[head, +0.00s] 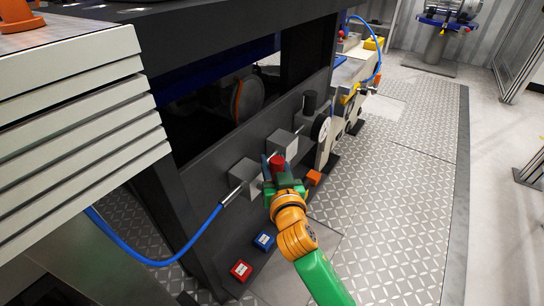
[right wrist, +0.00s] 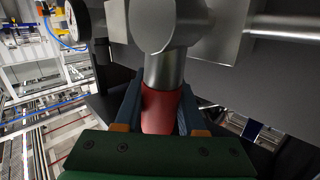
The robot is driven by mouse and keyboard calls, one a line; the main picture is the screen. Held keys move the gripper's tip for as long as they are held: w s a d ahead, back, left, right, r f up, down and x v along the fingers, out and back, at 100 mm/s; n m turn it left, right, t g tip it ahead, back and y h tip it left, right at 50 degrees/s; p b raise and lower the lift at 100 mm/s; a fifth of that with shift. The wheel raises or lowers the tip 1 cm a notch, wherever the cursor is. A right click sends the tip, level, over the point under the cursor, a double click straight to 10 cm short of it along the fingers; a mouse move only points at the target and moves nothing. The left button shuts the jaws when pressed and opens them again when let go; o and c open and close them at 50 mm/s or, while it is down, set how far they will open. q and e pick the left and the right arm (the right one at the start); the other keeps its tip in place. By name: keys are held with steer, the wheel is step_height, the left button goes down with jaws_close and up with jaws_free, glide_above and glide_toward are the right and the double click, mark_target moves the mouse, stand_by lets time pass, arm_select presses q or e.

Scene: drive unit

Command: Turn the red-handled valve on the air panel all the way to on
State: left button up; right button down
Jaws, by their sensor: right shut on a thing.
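The air panel (head: 222,156) is a dark upright plate with grey blocks and fittings. The valve's red handle (head: 277,162) sits beside a grey block, at the tip of my right arm. In the right wrist view the red handle (right wrist: 160,108) hangs on a metal stem below a round grey valve body (right wrist: 165,25). My right gripper (head: 275,170) is shut on the red handle, with one finger on each side; the fingers also show in the right wrist view (right wrist: 160,112). The handle's far side is hidden. My left gripper is not in view.
A blue hose (head: 160,262) runs from the left fitting. A gauge (head: 321,128) and an orange part (head: 314,178) are close to my right gripper. Red (head: 241,270) and blue (head: 264,240) boxes sit low on the unit. The plated floor (head: 400,200) at right is clear.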

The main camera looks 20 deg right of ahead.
steer(key=m+g+p, duration=0.1)
steer(key=p, duration=0.2)
steer(key=shift+w+d+r, duration=0.25)
steer(key=shift+d+r, duration=0.1)
arm_select(q)
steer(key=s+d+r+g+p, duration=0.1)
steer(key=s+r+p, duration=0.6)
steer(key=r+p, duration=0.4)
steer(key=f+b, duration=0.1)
steer(key=b, duration=0.1)
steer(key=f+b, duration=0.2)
steer(key=b, duration=0.1)
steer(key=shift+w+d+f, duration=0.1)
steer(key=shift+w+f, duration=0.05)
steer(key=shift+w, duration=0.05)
arm_select(e)
step_height(320, 180, down, 9)
steer(key=w+d+m+g+y, duration=0.1)
steer(key=d+m+g+y, duration=0.1)
steer(key=m+g+y, duration=0.5)
steer(key=shift+w+d+f+g+y, duration=0.2)
steer(key=shift+w+g+y, duration=0.15)
steer(key=shift+g, duration=0.55)
steer(key=shift+c, duration=2.4)
jaws_free()
